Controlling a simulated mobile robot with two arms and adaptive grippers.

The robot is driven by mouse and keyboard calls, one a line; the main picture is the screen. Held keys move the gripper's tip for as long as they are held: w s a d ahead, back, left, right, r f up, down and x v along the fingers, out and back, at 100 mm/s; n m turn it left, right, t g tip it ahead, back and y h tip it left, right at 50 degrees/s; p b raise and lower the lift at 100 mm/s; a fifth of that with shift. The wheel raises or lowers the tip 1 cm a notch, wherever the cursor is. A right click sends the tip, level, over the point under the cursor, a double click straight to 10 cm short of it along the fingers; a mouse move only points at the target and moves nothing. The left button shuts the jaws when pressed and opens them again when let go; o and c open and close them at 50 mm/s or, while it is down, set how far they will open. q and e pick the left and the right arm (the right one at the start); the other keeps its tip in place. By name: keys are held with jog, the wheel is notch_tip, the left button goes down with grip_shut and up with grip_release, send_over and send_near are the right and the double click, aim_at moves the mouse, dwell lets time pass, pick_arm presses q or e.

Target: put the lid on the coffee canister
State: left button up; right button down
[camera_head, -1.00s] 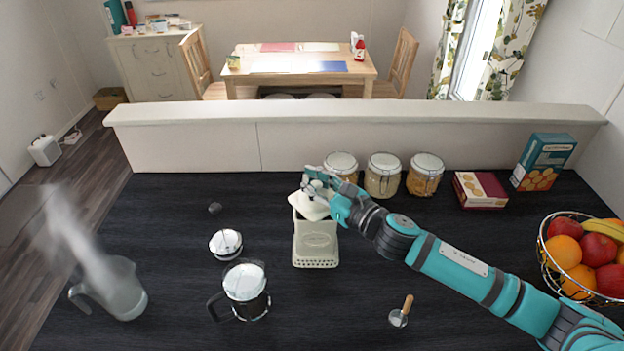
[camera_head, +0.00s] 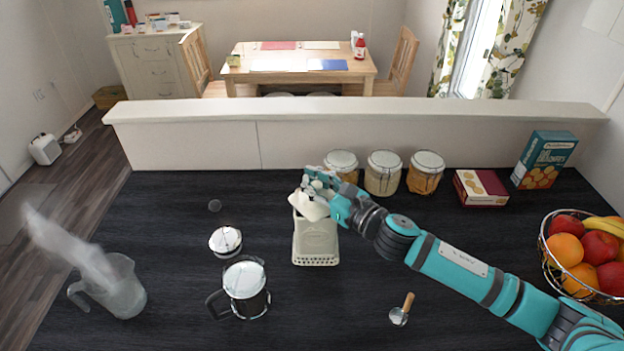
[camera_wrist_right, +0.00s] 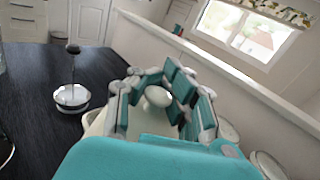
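The cream coffee canister (camera_head: 316,243) stands upright on the dark counter, in the middle of the head view. Its cream lid (camera_head: 310,209) is over the canister's top and looks tilted; I cannot tell whether it is seated. My right gripper (camera_head: 318,182) is at the lid's knob. In the right wrist view the fingers (camera_wrist_right: 165,98) are around the pale round knob (camera_wrist_right: 158,96), with the lid plate (camera_wrist_right: 136,122) beneath. The fingers look closed around the knob. My left gripper is not in view.
A French press (camera_head: 246,290) and its plunger lid (camera_head: 226,241) stand left of the canister. A steaming jug (camera_head: 122,290) is farther left, a scoop (camera_head: 400,312) at front right. Several glass jars (camera_head: 383,174) stand behind, near the ledge. A fruit basket (camera_head: 583,258) is at right.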

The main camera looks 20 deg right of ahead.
jog(key=shift+f, duration=0.15)
jog(key=c, duration=1.7)
grip_release()
jog(key=shift+o, duration=0.2)
jog(key=shift+b+v, duration=0.35)
jog(key=shift+v, duration=1.1)
jog(key=shift+f+b+v, duration=0.1)
jog(key=shift+b+v, duration=0.35)
jog(key=shift+v, duration=0.55)
jog(key=shift+f+b+v, duration=0.15)
jog(key=shift+b+v, duration=0.25)
jog(key=shift+v, duration=0.65)
jog(key=b+v, duration=0.1)
jog(key=v, duration=0.1)
jog(key=b+v, duration=0.1)
jog(key=v, duration=0.1)
jog(key=shift+r, duration=0.25)
jog(key=shift+o, duration=0.3)
